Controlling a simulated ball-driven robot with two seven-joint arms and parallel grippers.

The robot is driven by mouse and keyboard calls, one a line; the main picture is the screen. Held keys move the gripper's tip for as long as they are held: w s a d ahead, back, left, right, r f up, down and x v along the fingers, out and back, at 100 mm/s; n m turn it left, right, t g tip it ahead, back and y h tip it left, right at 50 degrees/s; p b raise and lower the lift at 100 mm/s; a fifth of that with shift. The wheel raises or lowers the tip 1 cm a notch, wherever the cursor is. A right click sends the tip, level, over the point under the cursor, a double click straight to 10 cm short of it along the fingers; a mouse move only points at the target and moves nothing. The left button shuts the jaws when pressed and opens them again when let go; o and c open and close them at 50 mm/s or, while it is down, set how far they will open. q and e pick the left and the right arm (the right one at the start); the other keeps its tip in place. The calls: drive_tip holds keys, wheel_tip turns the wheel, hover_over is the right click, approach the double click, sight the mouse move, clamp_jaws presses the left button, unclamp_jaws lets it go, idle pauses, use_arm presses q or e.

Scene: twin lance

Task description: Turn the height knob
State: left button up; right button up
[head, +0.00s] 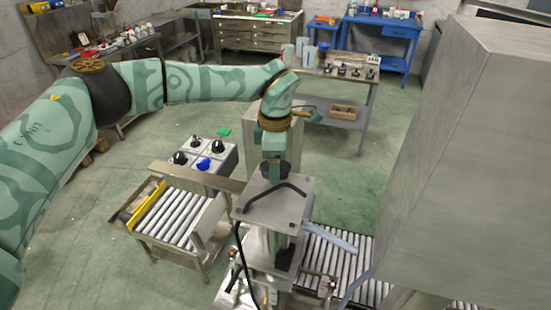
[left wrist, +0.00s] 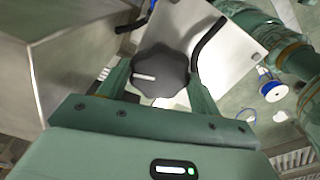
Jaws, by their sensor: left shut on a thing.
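The height knob (left wrist: 161,68) is black and lobed, with a white mark that points left in the left wrist view. In the head view this dark knob (head: 280,169) shows only partly, on top of a grey metal plate (head: 262,208) with a bent black handle. My left gripper (head: 273,158) reaches down onto the knob from above. In the left wrist view, the green fingers of the left gripper (left wrist: 160,82) stand on either side of the knob and are shut on it. My right gripper is not in view.
A tall grey metal box (head: 465,150) stands close on the right. Roller conveyors (head: 175,217) lie left and right of the plate. A panel with black and blue knobs (head: 203,163) stands to the left. Open floor (head: 345,185) lies behind.

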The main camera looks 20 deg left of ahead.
use_arm(q)
drive_tip(key=n, duration=0.4)
drive_tip(key=shift+r+n+p, duration=0.1)
drive_tip(key=shift+n+p, duration=0.2)
drive_tip(key=n, duration=0.4)
drive_tip(key=shift+w+n, duration=0.1)
drive_tip(key=shift+n, duration=0.2)
drive_tip(key=n, duration=0.4)
drive_tip(key=shift+n, duration=0.3)
drive_tip(key=n, duration=0.4)
drive_tip(key=n+b, duration=0.1)
drive_tip(key=n, duration=0.3)
drive_tip(key=n+b, duration=0.1)
drive_tip(key=n, duration=0.3)
drive_tip(key=shift+n, duration=0.3)
drive_tip(key=n+b, duration=0.1)
drive_tip(key=n, duration=0.3)
drive_tip(key=n+b, duration=0.1)
drive_tip(key=n, duration=0.3)
drive_tip(key=shift+n, duration=0.3)
